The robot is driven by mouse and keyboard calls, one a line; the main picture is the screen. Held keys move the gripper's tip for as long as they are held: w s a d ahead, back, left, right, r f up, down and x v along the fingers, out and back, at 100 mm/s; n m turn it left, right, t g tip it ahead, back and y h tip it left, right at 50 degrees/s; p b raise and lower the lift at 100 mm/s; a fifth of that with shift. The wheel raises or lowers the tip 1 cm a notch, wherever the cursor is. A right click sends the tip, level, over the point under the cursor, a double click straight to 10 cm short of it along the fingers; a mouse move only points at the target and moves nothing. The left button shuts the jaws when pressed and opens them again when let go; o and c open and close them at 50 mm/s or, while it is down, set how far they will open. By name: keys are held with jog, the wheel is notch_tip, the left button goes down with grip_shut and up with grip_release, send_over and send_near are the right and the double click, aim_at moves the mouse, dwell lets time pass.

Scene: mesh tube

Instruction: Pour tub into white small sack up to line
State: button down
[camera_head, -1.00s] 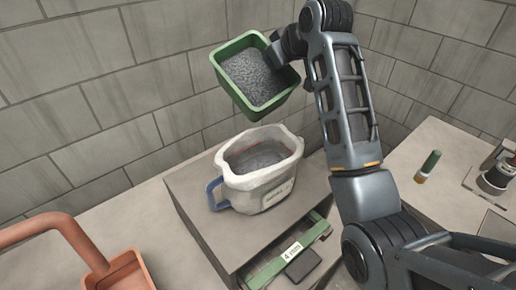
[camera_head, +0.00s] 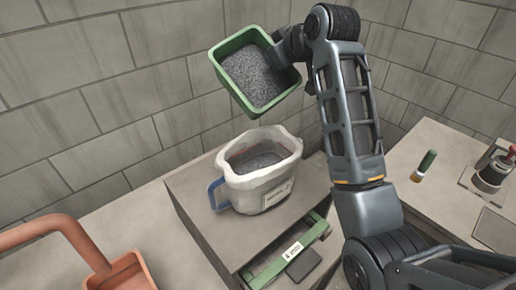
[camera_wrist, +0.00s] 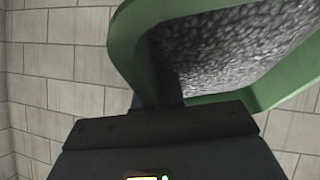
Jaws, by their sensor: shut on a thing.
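My gripper (camera_head: 286,50) is shut on the green tub (camera_head: 225,87) at the tub's right side. The tub is held above the sack and tilted; it is filled with grey granular material (camera_head: 254,76). The tub and its contents also show large in the wrist view (camera_wrist: 130,40). The white small sack (camera_head: 277,193) stands open on a grey box, with a blue handle (camera_head: 216,194) at its left and a label on its front. Grey material (camera_head: 258,161) lies inside the sack, below a reddish band on the inner wall. No falling stream is visible between tub and sack.
The grey box (camera_head: 200,208) has a green-framed drawer or slot (camera_head: 318,232) with a label. An orange scoop-like container (camera_head: 128,272) with a thick handle is at lower left. A green-capped cylinder (camera_head: 425,165) and a device (camera_head: 491,176) stand at right. A block wall is behind.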

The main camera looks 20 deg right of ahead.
jog(key=shift+s+a+r+t, duration=0.1)
jog(key=shift+s+r+t, duration=0.1)
jog(key=shift+s+t, duration=0.3)
jog(key=shift+s+a+r+t, duration=0.1)
jog(key=shift+s+r+t, duration=0.1)
jog(key=shift+s+t, duration=0.3)
dwell(0.4)
jog(key=shift+s+f+t+b, duration=0.15)
jog(key=shift+t+b, duration=0.35)
jog(key=shift+b, duration=0.65)
jog(key=shift+s+r+n+b, duration=0.2)
jog(key=shift+r+n+b, duration=0.1)
jog(key=shift+w+r+p, duration=0.1)
jog(key=shift+p, duration=0.35)
